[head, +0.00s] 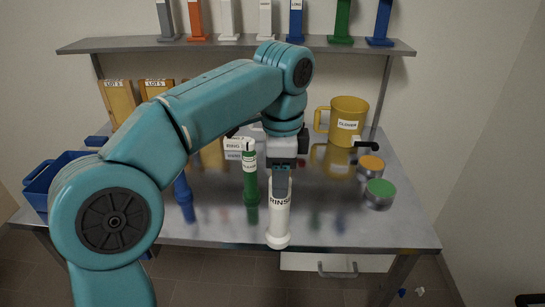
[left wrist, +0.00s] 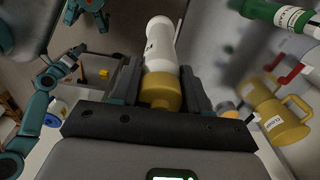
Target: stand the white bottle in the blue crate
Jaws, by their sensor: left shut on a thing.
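The white bottle (head: 279,225), labelled RINSE, is upright below my left gripper (head: 282,178), which is shut on its upper part. Its base overlaps the table's front edge in the head view; I see no clear contact with the tabletop. In the left wrist view the white bottle (left wrist: 161,45) lies between the fingers, with its yellow cap (left wrist: 160,90) near the palm. The blue crate (head: 42,184) is at the far left of the table, partly hidden behind my left arm. Its inside is mostly hidden. My right gripper cannot be made out.
A green bottle (head: 250,180) stands just left of the white one, a blue bottle (head: 183,190) further left. A yellow mug (head: 347,122), orange-lidded (head: 371,165) and green-lidded (head: 379,194) jars are on the right. A shelf (head: 240,44) runs behind. The front right tabletop is clear.

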